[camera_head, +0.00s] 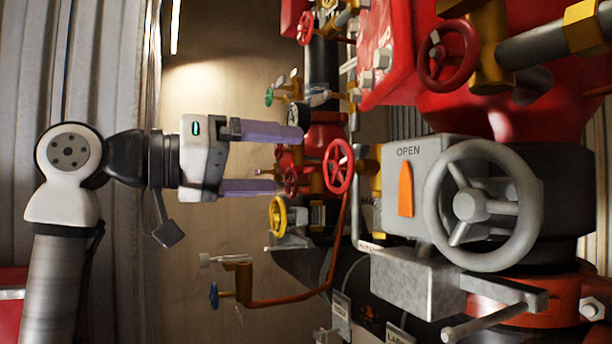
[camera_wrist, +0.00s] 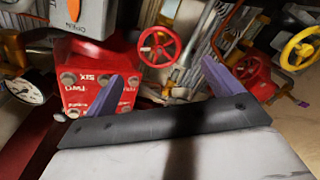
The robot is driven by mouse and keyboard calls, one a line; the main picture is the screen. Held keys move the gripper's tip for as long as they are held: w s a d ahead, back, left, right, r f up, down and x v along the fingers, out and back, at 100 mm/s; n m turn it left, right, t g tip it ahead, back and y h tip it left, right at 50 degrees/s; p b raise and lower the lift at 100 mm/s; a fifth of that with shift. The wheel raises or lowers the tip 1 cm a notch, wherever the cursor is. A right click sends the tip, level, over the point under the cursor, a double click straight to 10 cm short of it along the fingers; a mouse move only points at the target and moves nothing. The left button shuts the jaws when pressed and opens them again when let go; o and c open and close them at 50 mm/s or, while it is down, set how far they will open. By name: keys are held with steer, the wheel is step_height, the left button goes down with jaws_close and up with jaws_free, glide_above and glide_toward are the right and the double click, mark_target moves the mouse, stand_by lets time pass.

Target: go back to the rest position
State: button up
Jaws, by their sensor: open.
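My gripper (camera_head: 272,160) is open, its two purple fingers spread apart and pointing right in the head view. Nothing is between the fingers. My arm stands at the left and holds the gripper level, left of the valves. In the wrist view, the two purple fingertips of my gripper (camera_wrist: 165,90) show wide apart, with red pipework beyond them. No contact between the fingers and a valve can be made out.
A large grey handwheel (camera_head: 530,205) and a box marked OPEN with an orange pointer (camera_head: 405,190) fill the right. Red handwheels (camera_head: 338,166), a yellow one (camera_head: 278,216) and a blue one (camera_head: 214,295) lie nearer the gripper. Corrugated wall (camera_head: 110,60) stands behind my arm.

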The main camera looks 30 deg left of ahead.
steer(key=shift+v, duration=1.05)
